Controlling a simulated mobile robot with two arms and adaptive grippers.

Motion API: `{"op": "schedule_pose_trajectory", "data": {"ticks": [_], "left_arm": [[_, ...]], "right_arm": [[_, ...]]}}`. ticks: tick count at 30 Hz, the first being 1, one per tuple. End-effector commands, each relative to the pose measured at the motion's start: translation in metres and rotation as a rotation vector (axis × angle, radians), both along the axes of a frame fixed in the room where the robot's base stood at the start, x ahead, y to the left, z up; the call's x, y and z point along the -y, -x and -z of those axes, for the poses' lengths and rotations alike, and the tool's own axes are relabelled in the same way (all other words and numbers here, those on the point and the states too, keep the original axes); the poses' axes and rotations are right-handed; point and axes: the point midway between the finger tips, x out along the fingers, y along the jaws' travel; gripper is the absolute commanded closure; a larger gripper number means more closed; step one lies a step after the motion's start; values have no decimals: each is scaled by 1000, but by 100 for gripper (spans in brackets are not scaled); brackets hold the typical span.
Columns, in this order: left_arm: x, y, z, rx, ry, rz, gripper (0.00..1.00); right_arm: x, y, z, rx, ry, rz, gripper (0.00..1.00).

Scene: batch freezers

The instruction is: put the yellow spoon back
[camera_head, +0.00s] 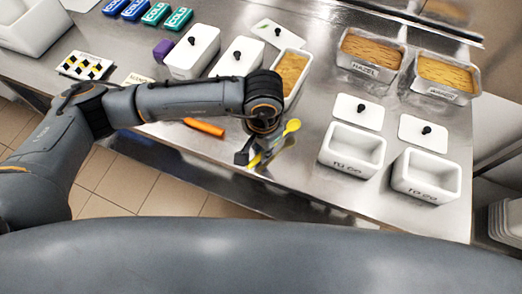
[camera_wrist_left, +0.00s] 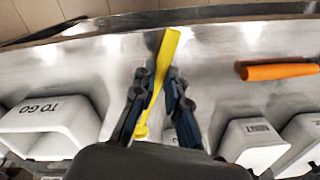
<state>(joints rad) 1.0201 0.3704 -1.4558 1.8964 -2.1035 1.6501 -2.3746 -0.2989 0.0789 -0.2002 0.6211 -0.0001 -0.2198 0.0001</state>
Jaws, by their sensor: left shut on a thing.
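The yellow spoon (camera_head: 289,128) shows just below the end of my left arm in the head view. In the left wrist view the yellow spoon (camera_wrist_left: 157,82) runs lengthwise between the fingers of my left gripper (camera_wrist_left: 157,85), which is shut on it. In the head view my left gripper (camera_head: 262,150) is over the steel counter near its front edge, partly hidden by its own wrist. An open white tub with tan contents (camera_head: 292,70) stands just behind my wrist. My right gripper is not in view.
An orange-handled tool (camera_head: 204,127) lies left of the gripper. Two empty white TO GO tubs (camera_head: 352,148) (camera_head: 427,176) stand to the right, with lids behind them. Lidded white tubs (camera_head: 192,52) stand behind my forearm.

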Motion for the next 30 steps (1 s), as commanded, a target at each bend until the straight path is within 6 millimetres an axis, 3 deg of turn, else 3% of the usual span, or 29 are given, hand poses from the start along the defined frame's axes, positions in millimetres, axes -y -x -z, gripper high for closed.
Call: {"op": "schedule_pose_trajectory", "data": {"ticks": [6,21,22,24,30], "left_arm": [[-2,-1,27,-4,-2,-3,100],[-2,-3,38,1,-1,-2,100],[-2,-3,37,-1,-1,-2,81],[-2,-3,36,-1,-1,-2,67],[-2,-3,36,-1,-1,-2,64]], "right_arm": [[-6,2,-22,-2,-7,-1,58],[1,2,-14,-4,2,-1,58],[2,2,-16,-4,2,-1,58],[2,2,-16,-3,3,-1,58],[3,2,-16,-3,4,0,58]]}}
